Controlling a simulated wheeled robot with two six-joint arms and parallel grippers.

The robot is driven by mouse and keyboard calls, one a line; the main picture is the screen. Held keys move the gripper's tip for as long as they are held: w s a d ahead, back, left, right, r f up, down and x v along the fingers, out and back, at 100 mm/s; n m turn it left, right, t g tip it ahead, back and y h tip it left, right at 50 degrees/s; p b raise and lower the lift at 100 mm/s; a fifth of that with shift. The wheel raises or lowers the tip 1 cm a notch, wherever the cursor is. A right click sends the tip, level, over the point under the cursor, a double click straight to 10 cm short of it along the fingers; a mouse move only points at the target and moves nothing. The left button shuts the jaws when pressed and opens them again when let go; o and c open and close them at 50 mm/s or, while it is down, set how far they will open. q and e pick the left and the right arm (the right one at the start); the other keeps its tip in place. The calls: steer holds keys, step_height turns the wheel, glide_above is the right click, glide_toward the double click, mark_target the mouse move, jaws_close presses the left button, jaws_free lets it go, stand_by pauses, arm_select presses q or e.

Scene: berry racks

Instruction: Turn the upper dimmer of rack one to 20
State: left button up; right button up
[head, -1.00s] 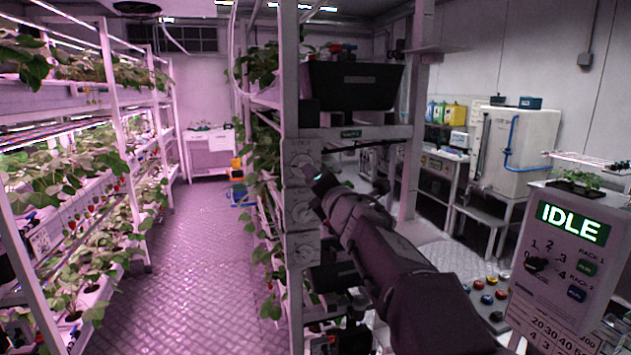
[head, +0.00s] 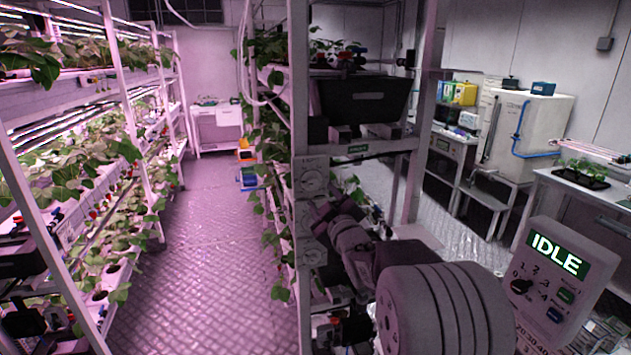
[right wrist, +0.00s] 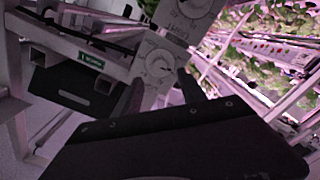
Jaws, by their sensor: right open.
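A column of pale dial plates sits on the front post of the middle rack. The top dial (head: 310,177) shows clear in the head view; the plate below it (head: 311,212) is partly covered by my right gripper (head: 322,210). In the right wrist view, which is turned nearly upside down, a round dial (right wrist: 159,64) shows just beyond and between the two fingers of my right gripper (right wrist: 158,85). It is open and empty, with no clear contact. A second dial plate (right wrist: 188,12) is at the top edge. The scale numbers are too small to read. My left gripper is out of view.
A black bin (head: 362,98) sits on the rack above a green label (head: 357,149). A control box (head: 553,275) reading IDLE stands at right. Planted racks line the left, with a clear aisle floor (head: 205,255) between. A hose hangs near the post.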

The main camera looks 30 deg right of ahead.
mark_target(314, 185)
steer(key=p+x, duration=0.2)
steer(key=x, duration=0.4)
steer(key=shift+w+r, duration=0.1)
steer(key=shift+w, duration=0.25)
steer(key=shift+w+d+p, duration=0.1)
steer(key=shift+w+p, duration=0.2)
steer(key=shift+w, duration=0.05)
steer(key=shift+s, duration=0.1)
jaws_close()
steer(key=shift+f+m+b, duration=0.3)
steer(key=shift+b, duration=0.45)
steer(key=shift+r, duration=0.15)
